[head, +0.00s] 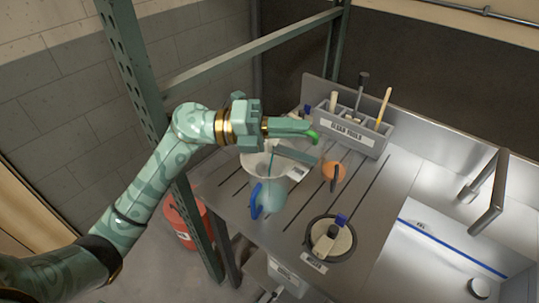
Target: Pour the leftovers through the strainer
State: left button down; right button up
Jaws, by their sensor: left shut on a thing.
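My left gripper (292,136) reaches in from the left over the back of the metal worktop. It is shut on a bright green thing (313,137), mostly hidden by the fingers. A wide pale bowl-shaped piece, perhaps the strainer (258,164), is below the gripper and partly hidden by it. It appears above a translucent pale-blue jug (272,197) with a blue handle (256,201). Whether the two touch is unclear. An orange round cup (334,172) with a dark upright part in front stands to the right. My right gripper is out of view.
A grey tool rack (346,132) with upright tools stands at the back. A round labelled container (309,254) with a blue-topped item is at the front. A sink (445,260) and tap (490,195) are right. A green metal post (146,90) stands left.

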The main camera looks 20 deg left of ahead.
pick_arm(q)
jog(key=shift+w+a, duration=0.1)
jog(key=shift+a, duration=0.05)
jog(key=shift+a+r, duration=0.1)
